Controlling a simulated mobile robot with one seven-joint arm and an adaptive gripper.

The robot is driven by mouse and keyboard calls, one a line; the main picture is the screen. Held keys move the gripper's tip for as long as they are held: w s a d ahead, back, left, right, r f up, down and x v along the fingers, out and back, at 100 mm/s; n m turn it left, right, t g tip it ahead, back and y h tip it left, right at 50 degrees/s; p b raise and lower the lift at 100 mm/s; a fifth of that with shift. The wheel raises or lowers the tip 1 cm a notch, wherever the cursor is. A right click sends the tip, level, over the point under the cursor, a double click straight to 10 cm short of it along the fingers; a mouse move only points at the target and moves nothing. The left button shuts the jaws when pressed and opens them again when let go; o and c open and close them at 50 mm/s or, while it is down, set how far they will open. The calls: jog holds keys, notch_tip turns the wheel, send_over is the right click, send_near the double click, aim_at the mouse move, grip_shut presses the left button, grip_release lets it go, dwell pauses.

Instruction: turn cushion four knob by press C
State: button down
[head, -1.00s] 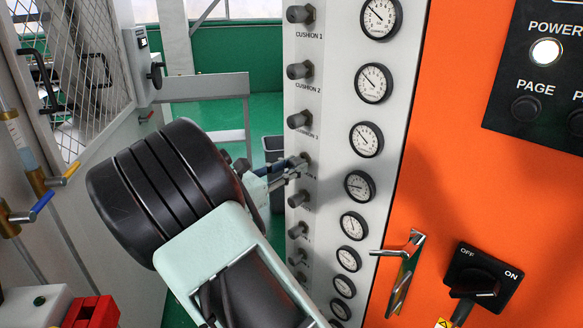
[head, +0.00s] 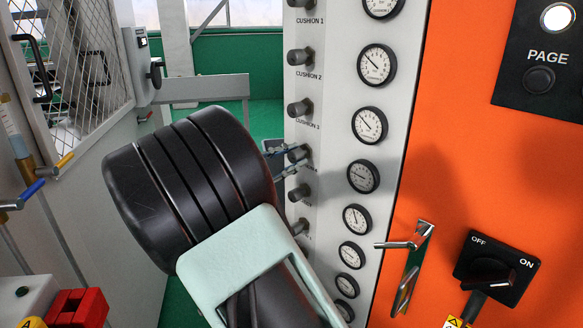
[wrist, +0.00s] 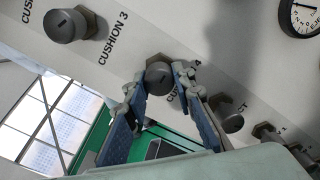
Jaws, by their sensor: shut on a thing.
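The cushion four knob (head: 297,153) is a grey round knob on the white panel, the one below the knob labelled CUSHION 3. In the wrist view the knob (wrist: 159,75) sits between the two fingertips, and its label beside it is partly covered by a finger. My gripper (head: 285,160) reaches it from the left. In the wrist view my gripper (wrist: 158,82) has its blue-padded fingers on either side of the knob, shut on it. My black and pale green arm hides part of the lower panel in the head view.
The cushion 3 knob (head: 299,108) sits just above, and another knob (head: 299,192) just below. A column of gauges (head: 363,176) runs to the right. An orange cabinet (head: 455,150) with a metal handle (head: 412,262) and an ON/OFF switch (head: 490,265) stands farther right.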

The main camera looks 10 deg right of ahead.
jog(key=m+b, duration=0.4)
jog(key=shift+f, duration=0.2)
jog(key=shift+r+m+b, duration=0.15)
jog(key=shift+m+b, duration=0.6)
jog(key=shift+m, duration=0.05)
jog(key=shift+r, duration=0.1)
jog(key=c, duration=1.6)
grip_release()
jog(key=v, duration=1.2)
jog(key=shift+a, duration=0.1)
